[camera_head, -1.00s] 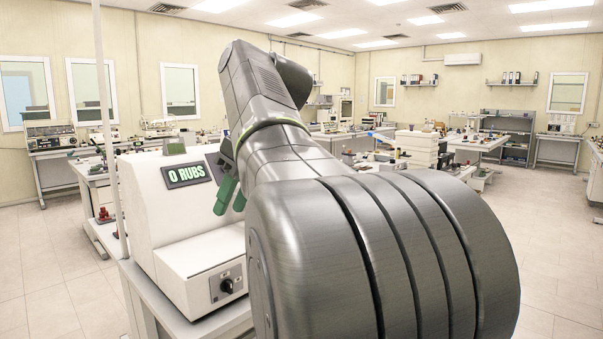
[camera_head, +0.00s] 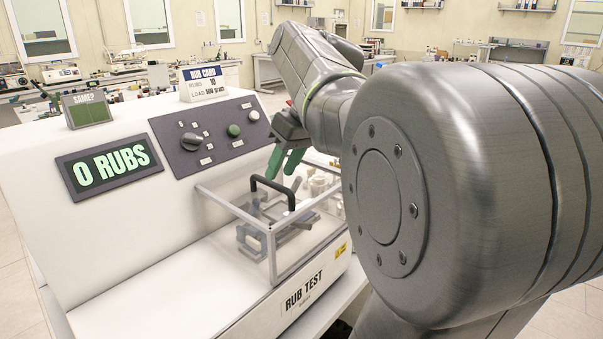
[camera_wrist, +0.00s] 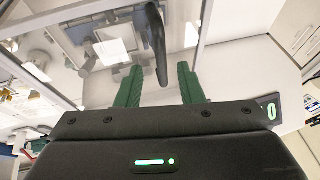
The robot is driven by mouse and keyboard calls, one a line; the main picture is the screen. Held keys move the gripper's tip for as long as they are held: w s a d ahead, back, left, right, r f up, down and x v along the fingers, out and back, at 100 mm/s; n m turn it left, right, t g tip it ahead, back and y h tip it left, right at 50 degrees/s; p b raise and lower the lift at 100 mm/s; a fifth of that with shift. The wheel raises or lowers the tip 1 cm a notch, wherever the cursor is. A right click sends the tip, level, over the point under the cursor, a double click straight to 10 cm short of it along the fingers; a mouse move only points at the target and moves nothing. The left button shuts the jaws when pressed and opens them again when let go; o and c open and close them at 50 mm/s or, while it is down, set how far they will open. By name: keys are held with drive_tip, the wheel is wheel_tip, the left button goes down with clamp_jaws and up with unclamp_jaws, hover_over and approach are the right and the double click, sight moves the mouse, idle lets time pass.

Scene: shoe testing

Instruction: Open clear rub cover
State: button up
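The clear rub cover (camera_head: 231,207) sits down over the test bed at the right end of the RUB TEST machine. A black bar handle (camera_head: 254,184) stands on the cover's top. My gripper (camera_head: 284,174) is close by the handle, with its two green fingers pointing down. In the wrist view, the fingers of my gripper (camera_wrist: 158,84) are apart, and the handle (camera_wrist: 155,40) lies lengthwise in the gap between them as seen from there. I see no finger pressed against it. Part of the cover's far right side is hidden by my arm.
The machine's display (camera_head: 109,165) reads 0 RUBS. A dark control panel (camera_head: 205,133) with knobs is behind the cover. A RUB CARD sign (camera_head: 209,83) and a small SAME? sign (camera_head: 86,109) stand on top. A white deck (camera_head: 170,285) is clear at the front left.

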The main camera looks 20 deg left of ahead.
sight(277, 198)
drive_tip(key=shift+a+f, duration=0.3)
drive_tip(key=shift+f, duration=0.25)
drive_tip(key=shift+s+a+f, duration=0.1)
drive_tip(key=shift+a+f, duration=0.1)
drive_tip(key=shift+f, duration=0.35)
clamp_jaws()
drive_tip(key=shift+s, duration=0.1)
